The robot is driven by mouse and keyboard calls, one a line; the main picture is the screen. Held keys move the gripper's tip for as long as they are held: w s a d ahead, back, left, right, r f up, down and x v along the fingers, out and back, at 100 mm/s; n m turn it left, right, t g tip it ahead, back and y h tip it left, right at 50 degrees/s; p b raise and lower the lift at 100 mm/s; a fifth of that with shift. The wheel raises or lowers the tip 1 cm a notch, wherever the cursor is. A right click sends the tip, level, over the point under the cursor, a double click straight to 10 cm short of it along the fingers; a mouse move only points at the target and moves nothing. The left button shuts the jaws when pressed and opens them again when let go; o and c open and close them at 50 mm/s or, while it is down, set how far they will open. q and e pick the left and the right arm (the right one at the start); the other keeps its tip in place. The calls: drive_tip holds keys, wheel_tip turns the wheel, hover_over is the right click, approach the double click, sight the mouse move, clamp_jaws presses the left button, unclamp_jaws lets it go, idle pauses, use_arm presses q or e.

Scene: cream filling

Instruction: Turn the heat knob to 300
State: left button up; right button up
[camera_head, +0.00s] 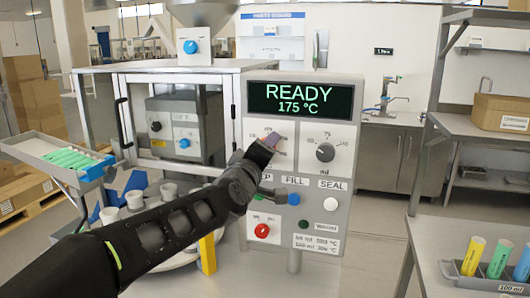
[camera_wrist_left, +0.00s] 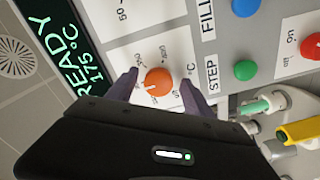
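The orange heat knob (camera_wrist_left: 158,82) is on a white dial plate with small temperature marks and a °C sign; most numbers are too small to read for sure. It has a pale pointer line. My left gripper (camera_wrist_left: 158,84) is open, with one finger on each side of the knob and a visible gap to it on both sides. In the head view the left gripper (camera_head: 272,143) is at the machine's front panel and hides the knob. The display (camera_head: 305,100) reads READY 175 °C. My right gripper is not in view.
A black ml knob (camera_head: 325,152) is to the right of the gripper. Below are a blue FILL button (camera_head: 294,199), a white SEAL button (camera_head: 330,204) and a red on/off switch (camera_head: 262,230). White cups (camera_head: 135,199) stand at the left, partly behind my arm.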

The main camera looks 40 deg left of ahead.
use_arm(q)
drive_tip(key=shift+s, duration=0.1)
drive_tip(key=b+v, duration=0.1)
drive_tip(key=v, duration=0.6)
drive_tip(key=shift+s+d, duration=0.15)
drive_tip(key=shift+s, duration=0.15)
drive_tip(key=shift+r, duration=0.15)
